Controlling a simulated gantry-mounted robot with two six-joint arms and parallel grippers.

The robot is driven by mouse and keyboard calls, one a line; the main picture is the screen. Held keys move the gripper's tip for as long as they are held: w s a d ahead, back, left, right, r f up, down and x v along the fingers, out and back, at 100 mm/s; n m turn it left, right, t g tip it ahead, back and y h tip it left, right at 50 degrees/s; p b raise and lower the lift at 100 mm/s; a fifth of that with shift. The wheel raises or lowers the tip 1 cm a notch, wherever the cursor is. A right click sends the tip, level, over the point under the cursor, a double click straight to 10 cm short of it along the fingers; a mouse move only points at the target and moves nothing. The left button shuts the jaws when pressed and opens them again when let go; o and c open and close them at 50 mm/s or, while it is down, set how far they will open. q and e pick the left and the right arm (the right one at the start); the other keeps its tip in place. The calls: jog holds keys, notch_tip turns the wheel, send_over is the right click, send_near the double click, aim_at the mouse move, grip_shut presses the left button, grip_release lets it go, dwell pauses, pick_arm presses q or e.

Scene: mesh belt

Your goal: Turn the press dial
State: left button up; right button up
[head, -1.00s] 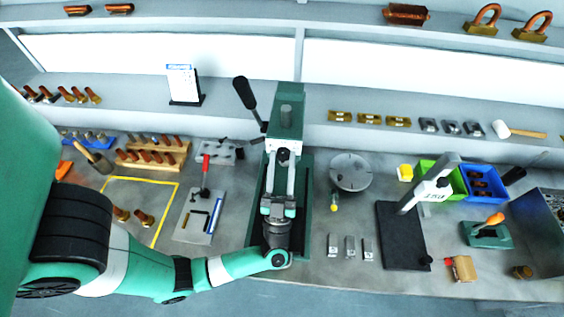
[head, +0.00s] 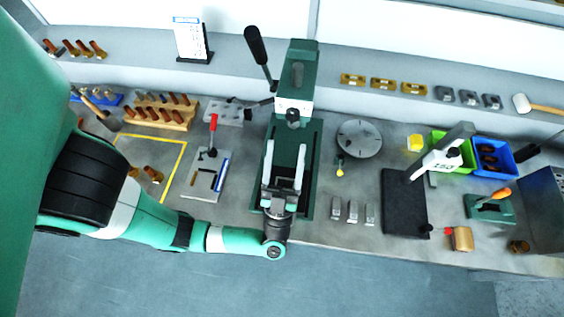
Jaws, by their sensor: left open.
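The green press (head: 298,75) stands at the middle of the bench with a long black lever on its upper left. A round black dial (head: 292,116) sits on the front of its head, below a pale panel. My left gripper (head: 284,148) is open and empty, in front of and below the dial. Its two pale fingers point toward the press, apart from each other, with the dial beyond their tips and a clear gap between. Any marking on the dial is too small to read. My right gripper is not in view.
A grey round plate (head: 359,139) lies right of the press. A black-based stand (head: 405,203) is farther right. A red-handled clamp fixture (head: 207,172) is to the left. Small metal blocks (head: 352,212) lie near the front edge. A shelf runs behind.

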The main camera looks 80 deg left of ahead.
pick_arm(q)
jog(key=d, duration=0.1)
jog(key=s+d, duration=0.1)
jog(key=d, duration=0.1)
jog(key=s+d, duration=0.1)
jog(key=shift+d, duration=0.4)
